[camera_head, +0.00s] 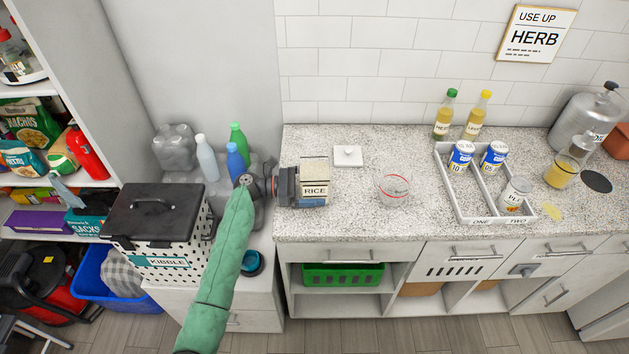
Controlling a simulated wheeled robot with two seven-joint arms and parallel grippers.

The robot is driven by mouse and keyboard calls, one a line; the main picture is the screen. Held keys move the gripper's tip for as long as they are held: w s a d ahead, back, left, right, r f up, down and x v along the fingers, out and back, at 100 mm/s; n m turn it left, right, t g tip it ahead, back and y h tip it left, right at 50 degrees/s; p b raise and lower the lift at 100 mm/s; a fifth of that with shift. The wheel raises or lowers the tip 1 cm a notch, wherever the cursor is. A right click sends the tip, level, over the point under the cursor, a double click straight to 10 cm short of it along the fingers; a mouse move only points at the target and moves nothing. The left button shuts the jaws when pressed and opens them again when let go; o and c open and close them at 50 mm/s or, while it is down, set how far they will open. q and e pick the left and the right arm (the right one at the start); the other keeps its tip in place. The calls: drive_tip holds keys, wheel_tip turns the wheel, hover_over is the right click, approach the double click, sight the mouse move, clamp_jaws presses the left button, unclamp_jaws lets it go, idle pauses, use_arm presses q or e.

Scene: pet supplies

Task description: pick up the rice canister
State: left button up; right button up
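The rice canister (315,188), a pale box-like container with a "RICE" label, stands near the left end of the speckled counter. My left arm, in a green sleeve, reaches up from the bottom of the view. Its gripper (290,186) is at the canister's left side, very close to it or touching it. The fingers are small and partly merge with the canister, so I cannot tell whether they are closed on it. My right gripper is not in view.
A white lidded dish (347,156) and a glass bowl (393,189) stand to the right of the canister. A divided tray (462,202) with cans is farther right. A black-lidded kibble bin (165,262) and several bottles (207,158) stand left, near my arm.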

use_arm(q)
drive_tip(key=shift+d, duration=0.1)
drive_tip(key=shift+c, duration=0.2)
drive_tip(key=shift+w, duration=0.1)
drive_tip(key=c, duration=0.9)
